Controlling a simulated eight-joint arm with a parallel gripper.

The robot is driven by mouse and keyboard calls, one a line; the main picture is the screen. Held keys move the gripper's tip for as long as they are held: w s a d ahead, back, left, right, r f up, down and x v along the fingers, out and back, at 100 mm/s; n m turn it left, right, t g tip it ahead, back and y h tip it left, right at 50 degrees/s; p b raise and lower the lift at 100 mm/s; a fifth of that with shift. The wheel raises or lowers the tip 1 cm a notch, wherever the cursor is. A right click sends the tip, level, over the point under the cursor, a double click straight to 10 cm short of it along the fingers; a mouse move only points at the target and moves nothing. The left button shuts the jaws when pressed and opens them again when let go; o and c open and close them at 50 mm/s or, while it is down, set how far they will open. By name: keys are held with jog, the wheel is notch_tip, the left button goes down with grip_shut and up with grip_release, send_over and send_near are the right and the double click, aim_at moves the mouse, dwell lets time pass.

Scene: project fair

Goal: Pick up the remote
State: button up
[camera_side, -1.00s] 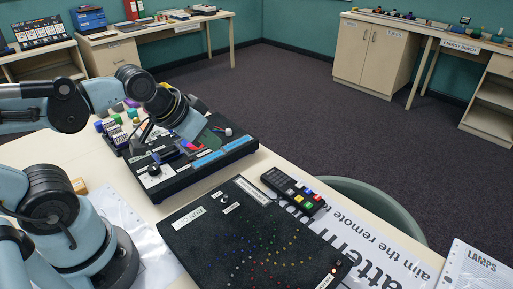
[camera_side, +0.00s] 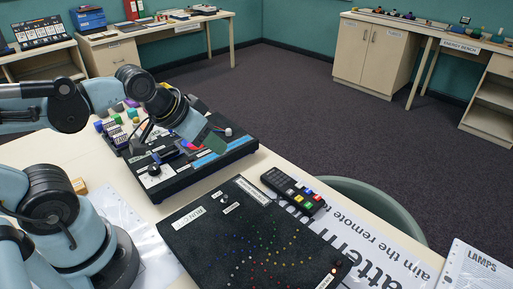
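The remote (camera_side: 292,191) is black with coloured buttons at its near end, including red, yellow, green and blue. It lies on the table at the right, just beyond the black dotted panel, partly over a printed sheet. My gripper (camera_side: 210,141) is above the black box with knobs, to the left of the remote and apart from it. Its finger parts are seen from the side and overlap, so its opening is not clear. Nothing is visibly held.
The black box with knobs (camera_side: 155,182) stands below my gripper. The black dotted panel (camera_side: 190,243) lies in front of the remote. A LAMPS sheet (camera_side: 478,268) is at the lower right.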

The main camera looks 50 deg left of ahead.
jog(key=o, duration=0.9)
jog(key=n+g, duration=0.7)
jog(key=n, duration=1.1)
send_over(291, 187)
notch_tip(291, 187, down, 2)
jog(key=shift+f, duration=5.75)
